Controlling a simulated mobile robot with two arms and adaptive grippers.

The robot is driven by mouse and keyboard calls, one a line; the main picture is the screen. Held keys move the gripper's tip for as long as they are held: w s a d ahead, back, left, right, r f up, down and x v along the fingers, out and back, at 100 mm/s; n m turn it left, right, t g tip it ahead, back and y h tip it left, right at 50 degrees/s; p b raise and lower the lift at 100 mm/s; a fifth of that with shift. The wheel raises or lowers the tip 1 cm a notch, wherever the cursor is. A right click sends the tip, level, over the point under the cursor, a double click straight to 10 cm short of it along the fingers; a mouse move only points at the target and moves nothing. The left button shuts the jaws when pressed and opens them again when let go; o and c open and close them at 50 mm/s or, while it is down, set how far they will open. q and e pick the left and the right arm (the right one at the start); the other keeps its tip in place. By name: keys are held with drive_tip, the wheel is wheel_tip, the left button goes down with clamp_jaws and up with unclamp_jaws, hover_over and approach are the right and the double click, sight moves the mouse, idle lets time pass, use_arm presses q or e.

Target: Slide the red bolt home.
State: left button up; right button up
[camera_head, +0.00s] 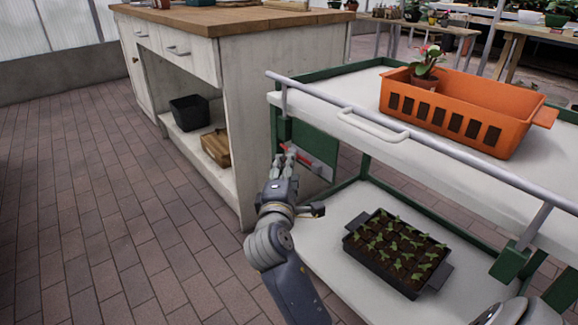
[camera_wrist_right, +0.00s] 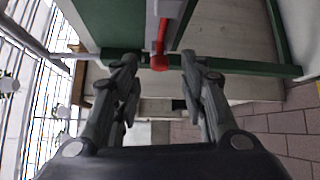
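The red bolt (camera_head: 283,147) is on a grey-white plate (camera_head: 305,160) at the green end panel of the white cart, in the head view. In the right wrist view the bolt's red rod (camera_wrist_right: 161,38) ends in a round red knob (camera_wrist_right: 159,62). My right gripper (camera_head: 285,160) is at the bolt and covers part of it in the head view. In the right wrist view its two fingers (camera_wrist_right: 158,65) are apart, with the knob between or just beyond the tips. I see no contact. My left gripper is not in view.
The cart's top shelf (camera_head: 345,95) has a rail (camera_head: 420,150) above the gripper's right and holds an orange crate (camera_head: 470,130) with a potted plant. A seedling tray (camera_head: 385,280) sits on the lower shelf. A wooden-topped cabinet (camera_head: 260,120) stands behind; brick floor (camera_head: 90,200) is clear at left.

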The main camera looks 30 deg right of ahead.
drive_tip(key=b+x, duration=0.1)
drive_tip(key=x, duration=0.4)
drive_tip(key=shift+d, duration=0.1)
clamp_jaws()
